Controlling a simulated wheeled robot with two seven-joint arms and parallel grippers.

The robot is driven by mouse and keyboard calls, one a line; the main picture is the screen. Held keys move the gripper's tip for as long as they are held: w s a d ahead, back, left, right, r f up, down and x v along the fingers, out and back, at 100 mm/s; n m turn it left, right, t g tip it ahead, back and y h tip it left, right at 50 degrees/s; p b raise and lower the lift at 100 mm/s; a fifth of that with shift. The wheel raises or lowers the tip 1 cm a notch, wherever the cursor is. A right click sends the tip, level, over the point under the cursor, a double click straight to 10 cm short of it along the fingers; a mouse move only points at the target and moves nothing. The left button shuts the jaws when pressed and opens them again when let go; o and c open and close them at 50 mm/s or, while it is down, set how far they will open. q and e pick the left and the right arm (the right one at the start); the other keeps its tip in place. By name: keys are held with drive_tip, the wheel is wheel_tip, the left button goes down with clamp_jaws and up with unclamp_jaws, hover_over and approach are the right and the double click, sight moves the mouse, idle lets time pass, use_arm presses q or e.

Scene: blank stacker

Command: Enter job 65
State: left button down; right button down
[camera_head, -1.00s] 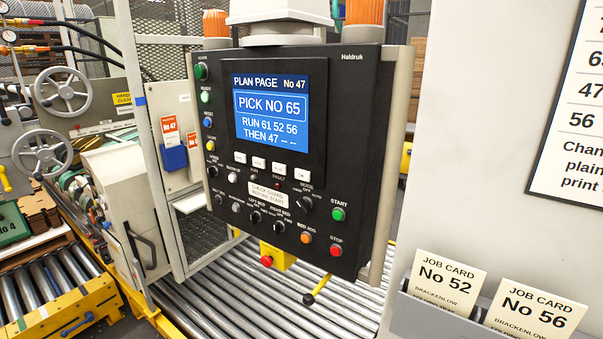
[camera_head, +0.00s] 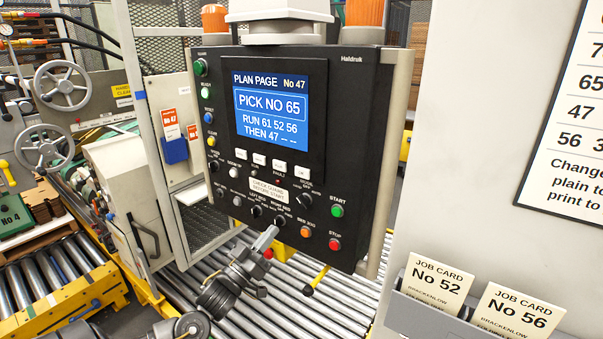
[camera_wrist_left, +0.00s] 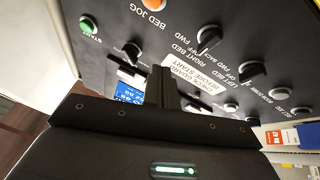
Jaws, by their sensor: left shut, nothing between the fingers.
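The black control panel (camera_head: 345,200) has a blue screen (camera_head: 283,113) reading "PLAN PAGE No 47", "PICK NO 65", "RUN 61 52 56", "THEN 47" and two dashes. A row of white keys (camera_head: 258,160) sits just under the screen. Lower down are rotary knobs, a green START button (camera_head: 337,211), a red STOP button (camera_head: 335,244) and an orange BED JOG button (camera_head: 305,232). My left gripper (camera_head: 268,236) is shut and empty in front of the panel's lower edge. In the left wrist view its closed fingers (camera_wrist_left: 163,84) cover part of the panel, which appears upside down.
Job cards No 52 (camera_head: 435,285) and No 56 (camera_head: 515,310) stand in a grey holder at the lower right. A printed number sheet (camera_head: 575,140) hangs above them. A roller conveyor (camera_head: 335,290) runs beneath the panel. A mesh guard post (camera_head: 150,130) stands left of it.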

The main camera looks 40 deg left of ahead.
sight(302, 173)
use_arm(q)
drive_tip(key=s+d+r+t+h, duration=0.1)
drive_tip(key=s+d+r+h, duration=0.1)
drive_tip(key=r, duration=0.5)
drive_tip(key=s+d+r+m+t+h, duration=0.1)
drive_tip(key=s+d+r+h, duration=0.1)
drive_tip(key=r, duration=0.6)
drive_tip(key=shift+s+d+m+h+p, duration=0.35)
drive_tip(key=shift+s+h, duration=0.25)
drive_tip(key=shift+h, duration=0.5)
drive_tip(key=shift+w, duration=0.15)
drive_tip(key=w+b, duration=0.1)
drive_tip(key=w, duration=0.7)
drive_tip(key=shift+w+a+b, duration=0.15)
drive_tip(key=shift+w+b, duration=0.15)
drive_tip(key=shift+w+f, duration=0.1)
drive_tip(key=shift+w, duration=0.35)
